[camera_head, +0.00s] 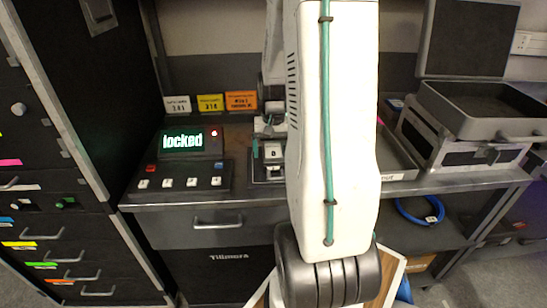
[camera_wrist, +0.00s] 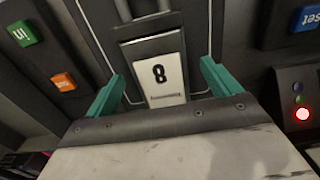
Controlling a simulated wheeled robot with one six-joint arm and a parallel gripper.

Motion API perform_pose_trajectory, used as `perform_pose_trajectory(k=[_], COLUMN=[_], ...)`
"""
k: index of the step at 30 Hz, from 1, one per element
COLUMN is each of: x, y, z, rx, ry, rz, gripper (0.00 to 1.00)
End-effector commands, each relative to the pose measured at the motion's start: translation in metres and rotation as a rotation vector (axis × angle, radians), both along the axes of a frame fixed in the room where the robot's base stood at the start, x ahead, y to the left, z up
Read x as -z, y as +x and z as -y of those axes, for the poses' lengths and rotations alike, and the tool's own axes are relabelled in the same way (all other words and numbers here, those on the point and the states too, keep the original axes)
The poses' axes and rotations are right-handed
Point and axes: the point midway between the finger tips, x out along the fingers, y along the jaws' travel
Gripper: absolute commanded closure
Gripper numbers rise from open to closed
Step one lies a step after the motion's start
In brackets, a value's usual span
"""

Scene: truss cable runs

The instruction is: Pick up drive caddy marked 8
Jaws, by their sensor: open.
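The drive caddy marked 8 (camera_head: 273,152) stands on the bench just right of the console, partly hidden by my arm. In the wrist view the caddy (camera_wrist: 158,75) is dark with a white label reading 8 and a metal handle bar at its top. My gripper (camera_wrist: 162,72) is open, with one teal finger on each side of the caddy's label face. A gap shows on the right side; I cannot tell whether the left finger touches. In the head view my gripper (camera_head: 268,134) is small and partly hidden behind my arm.
A console (camera_head: 182,177) with a display reading "locked" and a red light stands left of the caddy. Yellow, orange and white cards (camera_head: 210,103) stand behind. A grey tray (camera_head: 482,108) sits on a box at right. A blue cable coil (camera_head: 420,211) lies on the lower shelf.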

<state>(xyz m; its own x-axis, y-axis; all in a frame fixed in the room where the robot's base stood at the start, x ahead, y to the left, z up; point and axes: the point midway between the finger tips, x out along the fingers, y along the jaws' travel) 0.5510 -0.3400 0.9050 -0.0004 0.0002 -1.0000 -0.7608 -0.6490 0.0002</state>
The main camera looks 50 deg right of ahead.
Motion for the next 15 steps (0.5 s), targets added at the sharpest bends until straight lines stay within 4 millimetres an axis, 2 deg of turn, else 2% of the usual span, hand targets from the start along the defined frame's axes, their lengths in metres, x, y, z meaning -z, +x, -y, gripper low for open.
perform_pose_trajectory(k=[4,11,15], x=[0.0125,0.0131,0.013], y=[-0.0004,-0.0003,-0.0003], z=[-0.0001,0.0,0.0], rx=[0.0,0.0,0.0], ry=[0.0,-0.001,-0.001], rz=[0.0,0.001,0.001], gripper=[0.11,0.11,0.5])
